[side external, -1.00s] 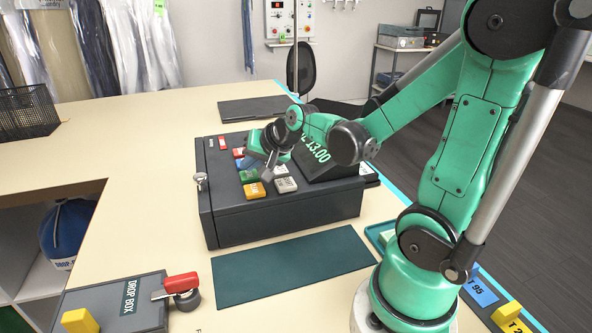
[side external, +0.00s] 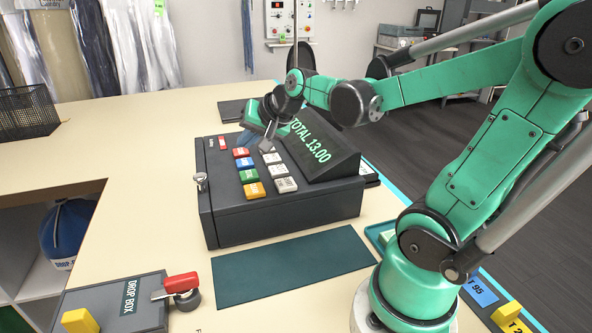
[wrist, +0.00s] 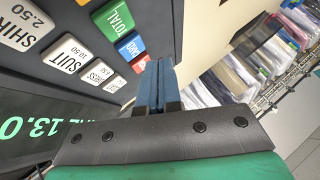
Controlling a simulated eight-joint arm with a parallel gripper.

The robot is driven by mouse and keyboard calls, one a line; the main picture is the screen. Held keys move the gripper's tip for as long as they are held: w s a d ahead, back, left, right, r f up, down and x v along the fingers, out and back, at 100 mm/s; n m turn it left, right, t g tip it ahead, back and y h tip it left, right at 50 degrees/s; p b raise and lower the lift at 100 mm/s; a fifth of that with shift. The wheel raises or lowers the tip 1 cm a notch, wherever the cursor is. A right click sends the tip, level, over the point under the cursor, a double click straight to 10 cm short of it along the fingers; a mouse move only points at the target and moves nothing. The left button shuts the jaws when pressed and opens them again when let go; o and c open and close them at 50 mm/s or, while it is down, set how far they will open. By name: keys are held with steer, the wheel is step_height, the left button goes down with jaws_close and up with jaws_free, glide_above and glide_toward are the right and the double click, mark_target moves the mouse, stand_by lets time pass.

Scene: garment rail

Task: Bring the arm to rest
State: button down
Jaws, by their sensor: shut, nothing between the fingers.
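My gripper (side external: 266,146) is above the back part of the cash register (side external: 285,218), in front of its display, pointing down. Its fingers are shut with nothing between them, as the wrist view also shows (wrist: 157,84). The register's display (side external: 318,150) reads TOTAL 13.00. Its coloured and white keys are in plain view in the side view; some white keys, such as SUIT (wrist: 69,58), show close by in the wrist view. I cannot tell the exact gap between fingertips and keys.
A dark green mat (side external: 290,266) lies in front of the register. The drop box (side external: 115,305) with a red-handled lock (side external: 181,287) is at front left. A wire basket (side external: 27,112) stands at the far left. The counter (side external: 150,140) left of the register is clear.

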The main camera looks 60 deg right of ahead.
steer(key=shift+r, duration=0.45)
